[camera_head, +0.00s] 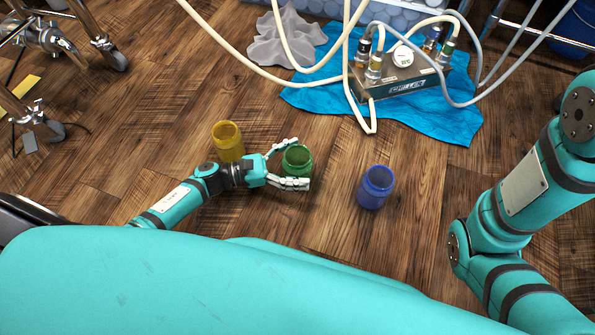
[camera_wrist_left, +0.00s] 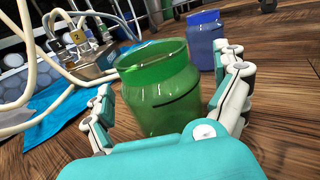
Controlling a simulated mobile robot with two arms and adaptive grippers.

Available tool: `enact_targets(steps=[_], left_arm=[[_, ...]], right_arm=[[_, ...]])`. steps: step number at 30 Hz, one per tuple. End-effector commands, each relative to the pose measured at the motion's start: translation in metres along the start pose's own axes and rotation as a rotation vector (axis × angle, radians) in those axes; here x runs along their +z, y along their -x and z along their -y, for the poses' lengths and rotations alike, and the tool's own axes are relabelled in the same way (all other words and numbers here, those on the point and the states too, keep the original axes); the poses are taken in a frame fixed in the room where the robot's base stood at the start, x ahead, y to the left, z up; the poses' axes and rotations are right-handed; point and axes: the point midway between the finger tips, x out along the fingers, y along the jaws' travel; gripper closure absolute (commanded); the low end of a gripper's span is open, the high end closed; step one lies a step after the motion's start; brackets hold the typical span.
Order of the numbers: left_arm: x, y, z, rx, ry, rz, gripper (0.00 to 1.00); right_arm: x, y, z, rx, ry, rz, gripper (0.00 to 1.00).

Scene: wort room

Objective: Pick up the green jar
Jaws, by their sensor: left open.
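The green jar (camera_head: 297,160) stands upright on the wooden floor, open at the top, between a yellow jar and a blue jar. My left gripper (camera_head: 297,163) reaches it from the left with its fingers open, one on the far side and one on the near side of the jar. In the left wrist view the green jar (camera_wrist_left: 162,90) sits between the two spread fingers of the gripper (camera_wrist_left: 168,98). I cannot tell whether either finger touches it. My right gripper is out of view; only my right arm shows at the right.
The yellow jar (camera_head: 228,142) stands close behind my left wrist. The blue jar (camera_head: 375,187) stands to the right, with clear floor between. A metal manifold (camera_head: 400,85) with hoses rests on a blue cloth (camera_head: 440,122) farther back. Wheeled stand legs (camera_head: 45,125) are at the left.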

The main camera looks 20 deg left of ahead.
Motion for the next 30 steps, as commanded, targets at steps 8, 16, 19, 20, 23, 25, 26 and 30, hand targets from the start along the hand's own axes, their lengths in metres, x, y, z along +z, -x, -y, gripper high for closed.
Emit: enact_targets(steps=[8,16,19,20,23,25,26,30], left_arm=[[0.0007,-0.0044,0.0000,0.000,-0.001,-0.001,0.02],[0.0005,-0.0042,-0.0001,0.000,-0.001,-0.001,0.36],[0.0005,-0.0041,-0.0001,0.000,-0.001,-0.001,0.49],[0.0004,-0.0041,-0.0001,0.000,0.000,-0.001,0.53],[0.0004,-0.0041,-0.0001,0.001,-0.001,-0.001,0.66],[0.0004,-0.0041,-0.0001,0.001,-0.001,-0.001,0.69],[0.0004,-0.0041,-0.0001,0.001,0.000,-0.001,0.69],[0.0010,-0.0043,-0.0002,0.000,-0.001,0.001,0.69]], right_arm=[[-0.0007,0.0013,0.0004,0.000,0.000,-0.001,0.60],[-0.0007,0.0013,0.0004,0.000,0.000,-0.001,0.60],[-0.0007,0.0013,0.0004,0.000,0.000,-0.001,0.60],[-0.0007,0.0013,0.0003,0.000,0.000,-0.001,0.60],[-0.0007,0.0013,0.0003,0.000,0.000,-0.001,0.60],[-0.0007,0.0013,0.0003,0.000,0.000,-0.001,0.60],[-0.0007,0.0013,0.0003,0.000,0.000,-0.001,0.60],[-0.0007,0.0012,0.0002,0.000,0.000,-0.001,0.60]])
